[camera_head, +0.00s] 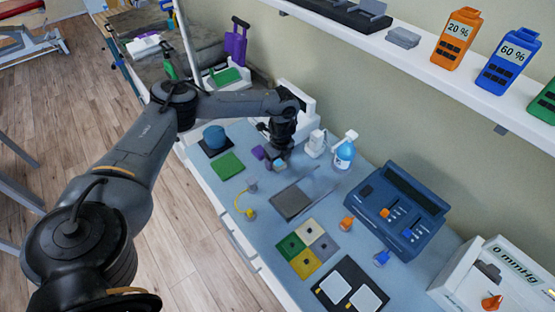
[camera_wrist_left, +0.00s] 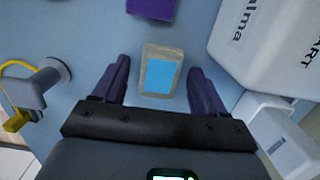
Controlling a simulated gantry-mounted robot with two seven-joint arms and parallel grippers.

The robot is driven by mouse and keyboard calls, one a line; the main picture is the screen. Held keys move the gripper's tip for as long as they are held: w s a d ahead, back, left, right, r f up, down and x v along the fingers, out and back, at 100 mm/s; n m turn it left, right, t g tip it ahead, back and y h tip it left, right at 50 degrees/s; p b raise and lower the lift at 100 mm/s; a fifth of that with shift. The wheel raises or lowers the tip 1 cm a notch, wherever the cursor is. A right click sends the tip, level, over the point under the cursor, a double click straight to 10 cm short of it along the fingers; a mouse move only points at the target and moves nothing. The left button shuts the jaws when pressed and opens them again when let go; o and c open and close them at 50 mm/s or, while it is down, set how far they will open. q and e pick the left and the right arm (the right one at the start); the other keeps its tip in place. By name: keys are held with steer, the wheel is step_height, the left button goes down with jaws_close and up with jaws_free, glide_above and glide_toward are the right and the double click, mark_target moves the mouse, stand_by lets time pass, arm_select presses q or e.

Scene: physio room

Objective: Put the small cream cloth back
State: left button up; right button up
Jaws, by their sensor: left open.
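My left gripper (camera_head: 277,157) reaches down over the blue-grey counter. In the left wrist view its two purple-dark fingers (camera_wrist_left: 158,88) are spread wide. A small cream-grey rectangular piece with a light blue top face (camera_wrist_left: 162,72) lies between and slightly beyond the fingertips, with gaps on both sides. It is the only small cream-edged thing near the gripper; I cannot tell for sure that it is the cloth. A purple flat piece (camera_wrist_left: 152,8) lies just beyond it, and shows in the head view (camera_head: 258,152). My right gripper is not in view.
A white device (camera_wrist_left: 265,45) stands close beside the gripper. A white dispenser (camera_head: 315,143) and a spray bottle (camera_head: 345,152) are to the right. A green square (camera_head: 227,166), a grey plate (camera_head: 291,201) and a yellow-tubed item (camera_head: 247,205) lie nearby. A shelf (camera_head: 420,65) overhangs the back.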

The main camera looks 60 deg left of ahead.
mark_target(279, 163)
arm_select(q)
steer(key=shift+r, duration=0.1)
steer(key=r, duration=0.3)
steer(key=r+p, duration=0.1)
steer(key=r, duration=0.1)
steer(key=shift+d+r, duration=0.35)
step_height(279, 163, up, 6)
steer(key=p, duration=0.3)
steer(key=shift+d+r, duration=0.2)
steer(key=shift+d, duration=0.15)
